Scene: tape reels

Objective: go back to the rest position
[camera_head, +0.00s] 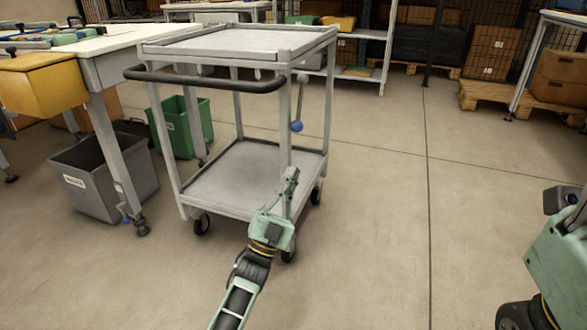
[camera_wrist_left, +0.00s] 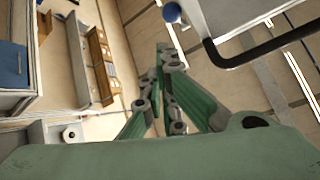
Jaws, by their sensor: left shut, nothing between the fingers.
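My left gripper (camera_head: 291,178) is raised in front of the right front leg of a grey two-shelf cart (camera_head: 237,184). It is shut and empty. In the left wrist view its green fingers (camera_wrist_left: 162,55) meet at the tips with nothing between them. My right gripper (camera_head: 575,200) shows only in part at the right edge of the head view; its fingertips cannot be made out.
The cart's dark push handle (camera_head: 205,84) faces me, and both shelves look bare. A worktable (camera_head: 120,45) with a yellow bin (camera_head: 42,84) stands left. A grey bin (camera_head: 100,180) and green bin (camera_head: 182,128) are on the floor. The floor (camera_head: 380,220) right of the cart is clear.

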